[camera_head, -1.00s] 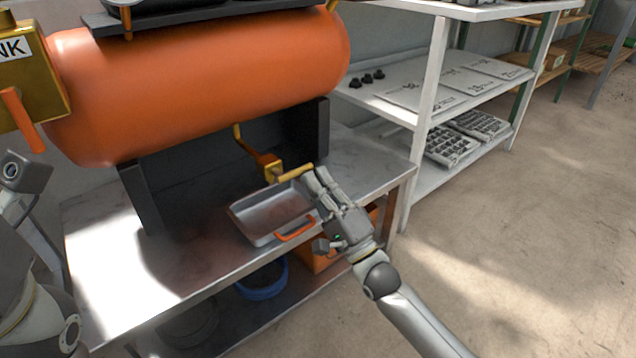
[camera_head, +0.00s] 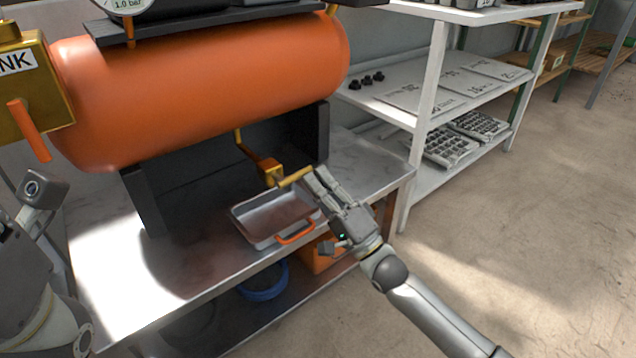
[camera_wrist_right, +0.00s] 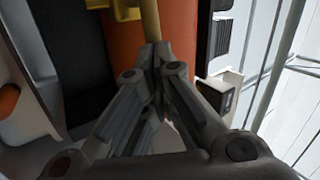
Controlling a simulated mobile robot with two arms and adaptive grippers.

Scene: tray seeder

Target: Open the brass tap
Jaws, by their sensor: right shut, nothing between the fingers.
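The brass tap (camera_head: 271,174) hangs on a thin pipe below the orange tank (camera_head: 200,85). Its yellow lever (camera_head: 294,178) points right and slightly up in the head view. My right gripper (camera_head: 314,178) is at the lever's free end, fingers shut with nothing between them. In the right wrist view, the fingertips (camera_wrist_right: 156,52) are together at the lower end of the brass lever (camera_wrist_right: 150,20); whether they touch it I cannot tell. A grey metal tray (camera_head: 240,222) with an orange handle (camera_head: 296,233) sits below the tap.
A brass box (camera_head: 40,88) with an orange lever (camera_head: 28,130) and a partly visible label is at left. The metal bench (camera_head: 100,255) carries the tank's dark supports. A white shelf (camera_head: 420,165) stands right of the bench. Floor at right is clear.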

